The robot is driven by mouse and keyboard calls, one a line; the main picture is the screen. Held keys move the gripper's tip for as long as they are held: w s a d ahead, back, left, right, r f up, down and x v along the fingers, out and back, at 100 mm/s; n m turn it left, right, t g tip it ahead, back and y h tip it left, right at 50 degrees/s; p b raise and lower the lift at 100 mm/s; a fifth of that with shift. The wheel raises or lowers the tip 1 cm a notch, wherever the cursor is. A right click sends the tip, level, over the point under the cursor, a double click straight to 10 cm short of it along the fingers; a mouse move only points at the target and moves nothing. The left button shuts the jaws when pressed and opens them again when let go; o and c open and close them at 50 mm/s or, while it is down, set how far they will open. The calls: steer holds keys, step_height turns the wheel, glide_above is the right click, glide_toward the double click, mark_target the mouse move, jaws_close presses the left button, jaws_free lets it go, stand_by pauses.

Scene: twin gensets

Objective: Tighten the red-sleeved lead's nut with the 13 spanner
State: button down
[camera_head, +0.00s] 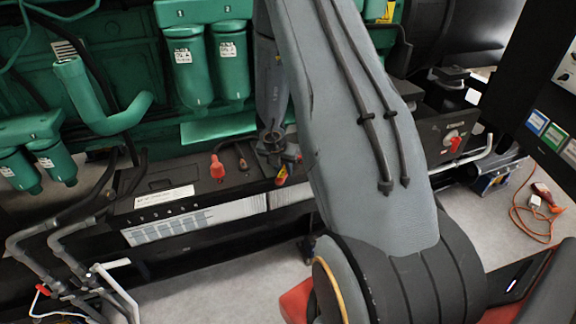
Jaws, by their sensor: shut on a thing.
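A lead with a red sleeve (217,167) stands up from the top of the black battery box. A second lead end with a dark sleeve (243,163) is just right of it. My gripper (272,145) is small and dark in this view, right of both leads and low over the box. It is shut on a small tool with red and yellow parts (281,175), which looks like the spanner. Its size mark cannot be read. The tool's working end and the nut cannot be made out. I cannot tell whether the tool touches anything.
My arm covers the middle of the view. Green engine parts with filters (230,65) stand behind the box (155,205). Grey pipes (60,245) are at the lower left. A red-handled switch (453,142) is on the right.

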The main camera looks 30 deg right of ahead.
steer(key=shift+w+r, duration=0.1)
steer(key=shift+w, duration=0.1)
steer(key=w+p, duration=0.1)
steer(key=a+m+p, duration=0.1)
steer(key=p, duration=0.1)
steer(key=shift+w+r+m+g, duration=0.1)
steer(key=shift+w+m+g, duration=0.2)
steer(key=shift+w, duration=0.05)
steer(key=shift+w+a+h+p, duration=0.1)
steer(key=shift+h+p, duration=0.2)
steer(key=shift+p, duration=0.05)
steer(key=shift+w+a+m+p, duration=0.2)
steer(key=shift+w+m+p, duration=0.3)
steer(key=shift+m, duration=0.1)
steer(key=shift+w+a+m+g, duration=0.15)
steer(key=shift+w+m+g, duration=0.15)
steer(key=shift+w+m, duration=0.25)
steer(key=shift+s, duration=0.15)
